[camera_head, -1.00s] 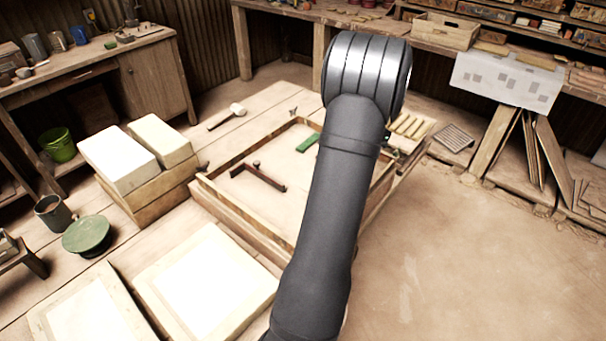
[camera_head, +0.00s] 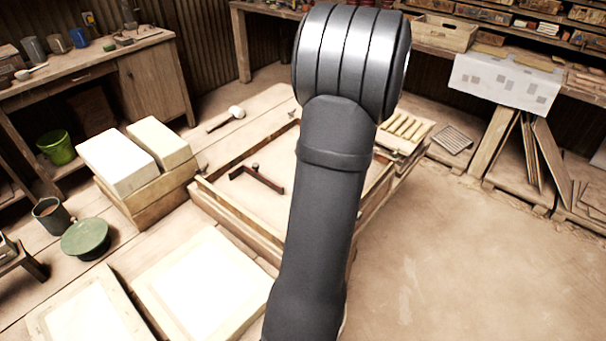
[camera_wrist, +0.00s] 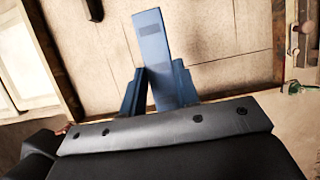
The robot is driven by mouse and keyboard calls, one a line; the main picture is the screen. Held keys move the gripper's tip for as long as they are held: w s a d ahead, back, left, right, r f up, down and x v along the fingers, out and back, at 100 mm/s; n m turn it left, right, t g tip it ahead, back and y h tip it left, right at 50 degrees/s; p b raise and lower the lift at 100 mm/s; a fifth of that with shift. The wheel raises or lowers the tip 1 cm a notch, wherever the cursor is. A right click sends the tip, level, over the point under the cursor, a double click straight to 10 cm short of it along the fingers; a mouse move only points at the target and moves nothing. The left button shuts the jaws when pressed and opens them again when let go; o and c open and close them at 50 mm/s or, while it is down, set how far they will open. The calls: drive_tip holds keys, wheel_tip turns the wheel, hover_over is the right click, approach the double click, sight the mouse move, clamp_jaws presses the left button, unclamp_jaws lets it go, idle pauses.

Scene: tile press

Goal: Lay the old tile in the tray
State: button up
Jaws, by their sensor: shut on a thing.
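In the wrist view my gripper (camera_wrist: 158,68) is shut on a flat, blue-grey oblong piece (camera_wrist: 152,32). The piece stands out past the fingertips, with darker patches on its face. I take it to be the old tile, but its markings are too blurred to be sure. Pale wooden boards lie beyond it; the gap cannot be judged. In the head view my arm hides the gripper and the held piece. A large shallow wooden frame (camera_head: 235,210) with a pale floor lies behind the arm; I cannot tell whether it is the tray.
A dark L-shaped tool (camera_head: 262,180) lies inside the frame. A slatted wooden rack (camera_head: 408,128) stands at its far right. White blocks (camera_head: 115,165) sit on a wooden base at left. Two pale framed panels (camera_head: 205,285) lie in front. A mallet (camera_head: 228,119) lies behind.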

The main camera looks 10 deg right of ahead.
drive_tip(key=w+a+f, duration=0.4)
drive_tip(key=a, duration=0.1)
drive_tip(key=w+a+f, duration=0.2)
drive_tip(key=a, duration=0.1)
drive_tip(key=shift+w+a+f, duration=0.2)
drive_tip(key=shift+w+f, duration=0.05)
drive_tip(key=shift+w, duration=0.15)
drive_tip(key=shift+a+f, duration=0.1)
drive_tip(key=shift+f, duration=1.95)
drive_tip(key=shift+f, duration=0.15)
drive_tip(key=o, duration=1)
drive_tip(key=v, duration=1.2)
